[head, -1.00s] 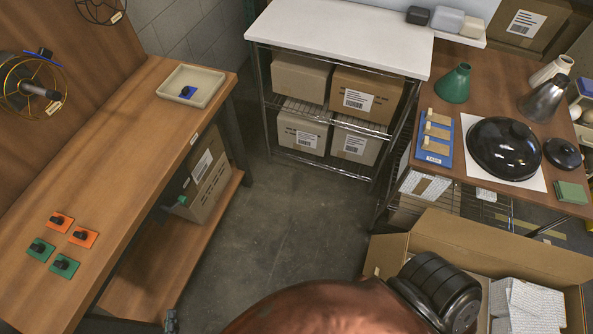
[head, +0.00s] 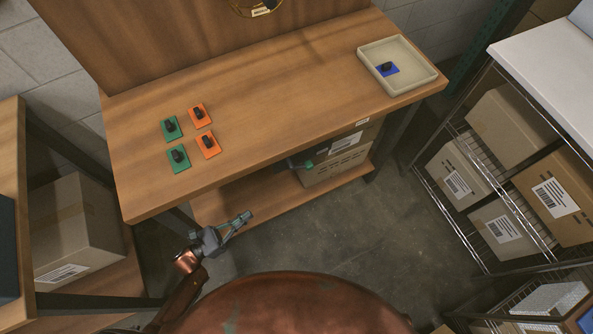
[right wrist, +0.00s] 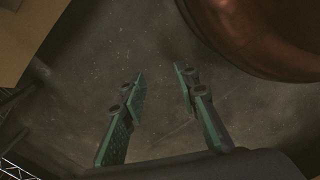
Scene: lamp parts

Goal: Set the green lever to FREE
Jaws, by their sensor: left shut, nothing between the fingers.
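A small dark part with a green tip (head: 307,164) shows under the front edge of the wooden bench (head: 270,105) in the head view. It may be the green lever; its setting and any FREE marking are too small to read. Two green plates with black knobs (head: 179,158) (head: 171,128) lie on the bench top at left. My left gripper (head: 246,217) is shut and empty, in front of the bench's lower shelf, left of and below the green-tipped part. My right gripper (right wrist: 160,74) is open and empty over the floor in the right wrist view.
Two orange plates with black knobs (head: 208,145) (head: 199,114) lie beside the green ones. A cream tray (head: 410,62) holds a blue plate (head: 388,69). A carton (head: 337,163) stands under the bench. A wire rack (head: 480,150) stands at right. Floor between is clear.

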